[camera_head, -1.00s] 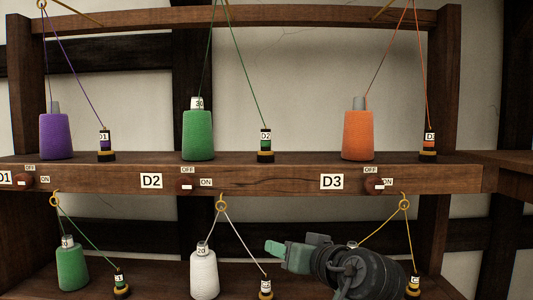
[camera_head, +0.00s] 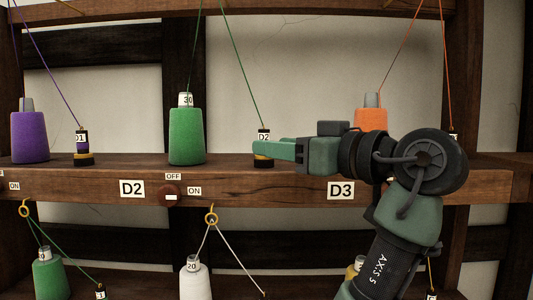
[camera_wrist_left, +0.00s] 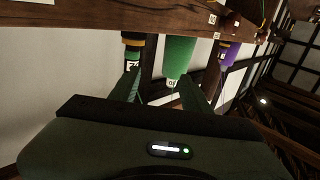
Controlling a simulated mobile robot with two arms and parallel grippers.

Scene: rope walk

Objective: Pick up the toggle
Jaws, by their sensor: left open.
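A small dark upright piece labelled D2 (camera_head: 264,135), with yellow and green bands, stands on the shelf at a green thread's end. A round switch knob (camera_head: 171,196) with a white mark sits on the shelf's front edge between OFF and ON labels. I cannot tell for sure which of these is the toggle. My left gripper (camera_head: 258,149) is open and empty, its fingers pointing left and overlapping the banded piece's lower part. In the left wrist view, the banded piece (camera_wrist_left: 133,47) is near the left fingertip, not clearly between the fingers. My right gripper is not in view.
A green cone (camera_head: 186,137) stands left of the gripper, a purple cone (camera_head: 29,137) farther left and an orange cone (camera_head: 370,119) behind my arm. Threads run upward from them. The shelf's front board (camera_head: 250,187) lies below the fingers. A white cone (camera_head: 196,279) stands lower.

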